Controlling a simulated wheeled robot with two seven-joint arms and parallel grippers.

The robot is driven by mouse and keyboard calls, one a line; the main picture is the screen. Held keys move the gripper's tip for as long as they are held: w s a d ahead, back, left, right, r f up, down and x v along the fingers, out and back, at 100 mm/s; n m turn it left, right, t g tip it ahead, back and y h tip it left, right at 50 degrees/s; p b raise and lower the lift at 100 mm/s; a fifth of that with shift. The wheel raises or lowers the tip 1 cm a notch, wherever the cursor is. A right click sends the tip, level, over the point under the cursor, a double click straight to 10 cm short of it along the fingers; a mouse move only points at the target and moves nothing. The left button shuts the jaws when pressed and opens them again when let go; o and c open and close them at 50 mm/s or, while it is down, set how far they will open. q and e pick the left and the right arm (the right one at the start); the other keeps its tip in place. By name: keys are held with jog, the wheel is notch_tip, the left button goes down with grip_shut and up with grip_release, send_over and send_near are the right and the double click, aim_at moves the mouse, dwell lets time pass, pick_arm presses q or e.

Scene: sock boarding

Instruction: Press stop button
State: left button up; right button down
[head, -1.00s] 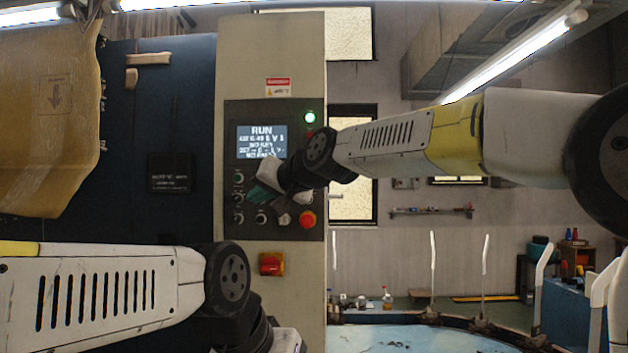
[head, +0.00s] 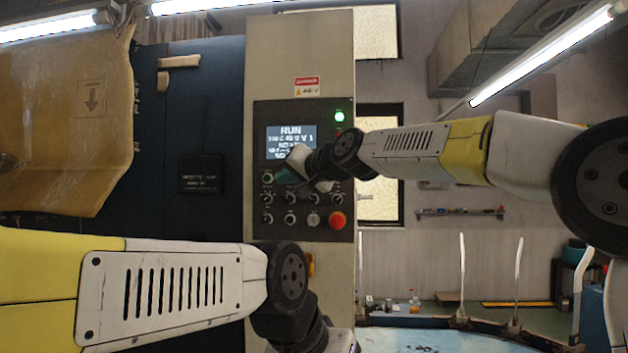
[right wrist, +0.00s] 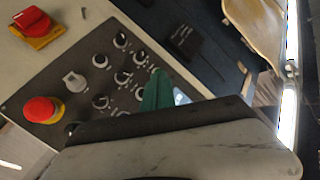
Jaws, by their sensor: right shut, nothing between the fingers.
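The round red button (head: 337,219) is at the lower right of the dark control panel (head: 347,185). In the right wrist view the red button (right wrist: 42,110) has a yellow collar and is unobstructed. My right gripper (head: 286,176) is in front of the panel, up and left of the button, overlapping the screen's lower edge and some knobs. It is shut and empty; its green fingertips (right wrist: 156,90) show over the knobs, apart from the button. Whether they touch the panel I cannot tell. My left arm enters low at left; its fingers are out of view.
The screen (head: 291,143) reads RUN and a green lamp (head: 339,116) is lit. Several knobs (head: 291,197) sit beside the button. A red switch on a yellow base (right wrist: 35,25) is below the panel, mostly hidden by my left arm in the head view.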

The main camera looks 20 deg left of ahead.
jog(key=w+a, duration=0.1)
jog(key=w, duration=0.5)
jog(key=shift+a, duration=0.25)
dwell(1.8)
jog(key=shift+w+a, duration=0.1)
jog(key=shift+w, duration=0.25)
jog(key=shift+w+a, duration=0.1)
jog(key=shift+w, duration=0.35)
dwell(0.7)
jog(key=shift+s, duration=0.1)
jog(key=shift+s+d, duration=0.25)
jog(key=shift+s, duration=0.5)
jog(key=shift+s, duration=0.1)
jog(key=shift+s+d, duration=0.2)
jog(key=shift+s, duration=0.55)
jog(key=shift+s+d, duration=0.2)
jog(key=shift+s, duration=0.6)
jog(key=shift+s+d, duration=0.2)
jog(key=shift+s, duration=0.55)
